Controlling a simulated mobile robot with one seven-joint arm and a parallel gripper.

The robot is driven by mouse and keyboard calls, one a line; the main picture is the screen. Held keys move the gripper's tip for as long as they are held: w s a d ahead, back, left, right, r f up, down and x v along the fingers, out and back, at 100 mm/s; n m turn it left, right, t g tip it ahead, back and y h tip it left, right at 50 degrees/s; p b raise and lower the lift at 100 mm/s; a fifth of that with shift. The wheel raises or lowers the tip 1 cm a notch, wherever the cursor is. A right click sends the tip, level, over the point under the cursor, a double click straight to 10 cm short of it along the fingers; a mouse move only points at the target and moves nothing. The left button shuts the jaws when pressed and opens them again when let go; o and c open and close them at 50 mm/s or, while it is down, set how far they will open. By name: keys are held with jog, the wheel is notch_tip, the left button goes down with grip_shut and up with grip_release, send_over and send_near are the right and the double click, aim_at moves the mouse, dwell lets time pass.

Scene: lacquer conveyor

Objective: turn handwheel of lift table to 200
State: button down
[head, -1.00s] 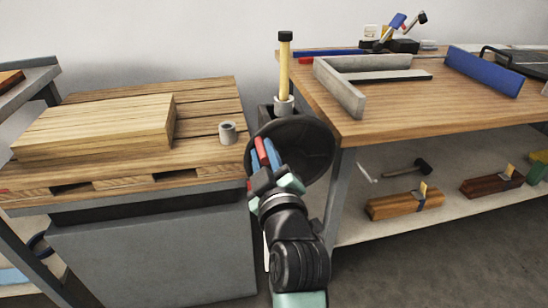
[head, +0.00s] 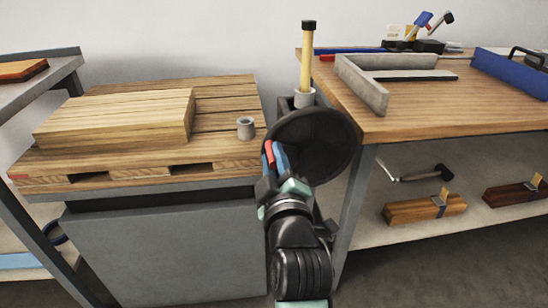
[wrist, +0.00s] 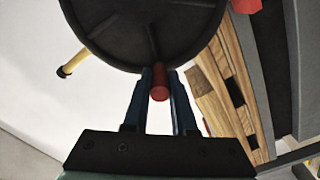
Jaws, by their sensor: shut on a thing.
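The handwheel (head: 325,150) is a dark round wheel at the right side of the grey lift table (head: 165,255). Its underside shows large at the top of the wrist view (wrist: 150,25). My gripper (head: 275,158) is at the wheel's left edge in the head view. In the wrist view its two blue fingers (wrist: 158,85) are shut on the wheel's red handle (wrist: 158,88), which sits between them. In the head view one finger partly hides the handle (head: 268,152). I see no readable number for the table's setting.
A wooden pallet with a light wood block (head: 115,120) and a grey cup (head: 245,128) tops the lift table. A yellow rod (head: 307,60) with a black cap stands behind the wheel. A wooden workbench (head: 450,110) is close on the right, a shelf (head: 45,80) on the left.

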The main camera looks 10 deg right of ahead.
jog(key=shift+f, duration=0.1)
jog(key=c, duration=0.7)
grip_release()
jog(key=shift+c, duration=0.2)
jog(key=shift+s, duration=0.1)
jog(key=s+p, duration=0.1)
jog(key=s, duration=1.1)
jog(key=shift+s+d+p, duration=0.2)
jog(key=shift+s+p, duration=0.15)
jog(key=shift+s, duration=0.05)
notch_tip(320, 180, up, 18)
jog(key=a+m+t, duration=0.3)
jog(key=m+t, duration=0.1)
jog(key=s+a+r+m+t+p, duration=0.1)
jog(key=s+r+m+t, duration=0.25)
jog(key=r, duration=0.65)
jog(key=s+a+r+m+t, duration=0.2)
jog(key=s+r+m, duration=0.15)
jog(key=r, duration=0.65)
notch_tip(320, 180, up, 35)
jog(key=p, duration=3.5)
jog(key=shift+s+d+h+p, duration=0.15)
jog(key=shift+s+h+p, duration=0.05)
jog(key=shift+h+p, duration=0.15)
